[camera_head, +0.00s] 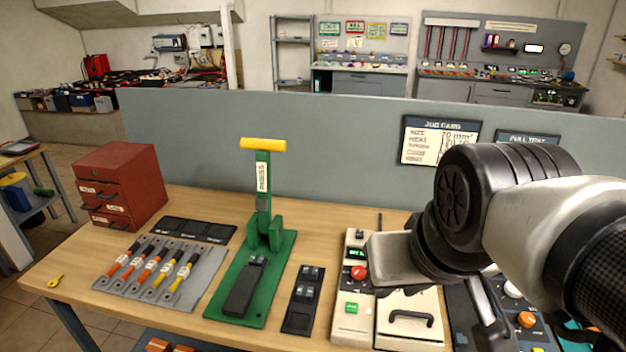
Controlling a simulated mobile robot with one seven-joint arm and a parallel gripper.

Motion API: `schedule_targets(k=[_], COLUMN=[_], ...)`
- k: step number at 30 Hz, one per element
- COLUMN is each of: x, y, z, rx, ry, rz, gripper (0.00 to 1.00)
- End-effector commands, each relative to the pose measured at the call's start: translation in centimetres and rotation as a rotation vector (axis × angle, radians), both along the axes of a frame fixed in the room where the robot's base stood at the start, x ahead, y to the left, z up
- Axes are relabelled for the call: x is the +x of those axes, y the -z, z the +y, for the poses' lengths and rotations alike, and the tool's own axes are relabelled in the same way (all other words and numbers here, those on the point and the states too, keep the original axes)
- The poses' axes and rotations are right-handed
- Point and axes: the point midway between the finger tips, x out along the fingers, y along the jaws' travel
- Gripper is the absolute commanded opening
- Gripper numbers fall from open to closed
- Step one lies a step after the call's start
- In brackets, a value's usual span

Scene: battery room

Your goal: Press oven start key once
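A cream oven-like unit (395,340) stands at the front of the bench, right of centre, with a black handle on its right part. Its narrow control strip (343,328) carries a small lit display (356,254), a red round button (358,272) and a green key (351,308). The key labels are too small to read. My gripper (392,262) is above the unit's back part, just right of the red button, and hides part of it. The green key is in clear view, with the gripper apart from it in the picture. The fingertips cannot be made out.
A green press (262,235) with a yellow handle stands left of the unit. A red drawer box (120,185), a grey tray of cables (160,275) and black trays are further left. Coloured knobs (526,319) show at right under my arm. A grey panel (300,145) closes the back.

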Motion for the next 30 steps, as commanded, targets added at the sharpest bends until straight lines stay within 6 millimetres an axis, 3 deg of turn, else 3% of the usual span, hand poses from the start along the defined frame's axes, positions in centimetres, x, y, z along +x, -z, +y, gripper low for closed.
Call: schedule_targets(k=[1,4,30], x=[0.0,0.0,0.0], y=[0.0,0.0,0.0], z=[0.0,0.0,0.0], rx=[0.0,0.0,0.0], ry=[0.0,0.0,0.0], rz=[0.0,0.0,0.0], gripper=[0.13,0.0,0.0])
